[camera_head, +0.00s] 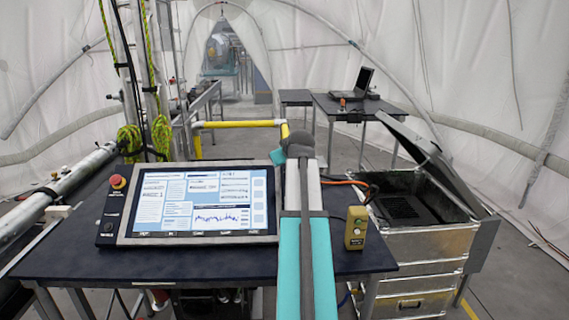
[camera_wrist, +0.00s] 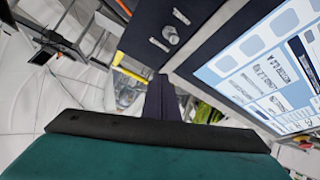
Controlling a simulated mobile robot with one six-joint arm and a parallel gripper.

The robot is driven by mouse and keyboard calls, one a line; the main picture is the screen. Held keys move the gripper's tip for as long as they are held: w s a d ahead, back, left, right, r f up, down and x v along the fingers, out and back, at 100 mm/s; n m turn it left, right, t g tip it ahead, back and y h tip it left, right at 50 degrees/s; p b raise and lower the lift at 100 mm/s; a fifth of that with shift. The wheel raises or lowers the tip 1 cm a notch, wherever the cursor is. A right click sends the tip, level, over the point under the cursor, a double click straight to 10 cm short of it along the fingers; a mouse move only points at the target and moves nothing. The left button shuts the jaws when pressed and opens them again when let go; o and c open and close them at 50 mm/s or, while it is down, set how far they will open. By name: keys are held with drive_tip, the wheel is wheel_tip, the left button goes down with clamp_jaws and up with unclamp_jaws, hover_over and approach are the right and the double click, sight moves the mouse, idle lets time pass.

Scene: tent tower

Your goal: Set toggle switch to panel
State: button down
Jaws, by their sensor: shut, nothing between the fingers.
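In the wrist view, a small silver toggle switch (camera_wrist: 170,34) stands out from a dark surface beside the display. A pale label lies on either side of it, too small to read. I cannot tell which way the lever points. My gripper (camera_wrist: 160,80) is shut and empty; its dark fingers reach up the picture just below the switch, with a gap in the picture between them. The panel with the lit screen (camera_head: 205,203) shows in the head view, and its screen (camera_wrist: 262,65) also at the right of the wrist view. In the head view my arm hides the switch and fingertips.
A red stop button (camera_head: 118,182) sits left of the screen. A yellow box (camera_head: 356,228) stands on the dark table (camera_head: 340,262) right of my arm. An open metal case (camera_head: 425,245) stands at the right. A laptop (camera_head: 355,85) is on a far table.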

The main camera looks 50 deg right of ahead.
drive_tip(key=f+b+v, duration=0.1)
drive_tip(key=b+v, duration=0.1)
drive_tip(key=v, duration=0.7)
drive_tip(key=shift+s+a+r, duration=0.25)
drive_tip(key=shift+s+a, duration=0.15)
drive_tip(key=shift+a, duration=0.1)
drive_tip(key=shift+r, duration=0.1)
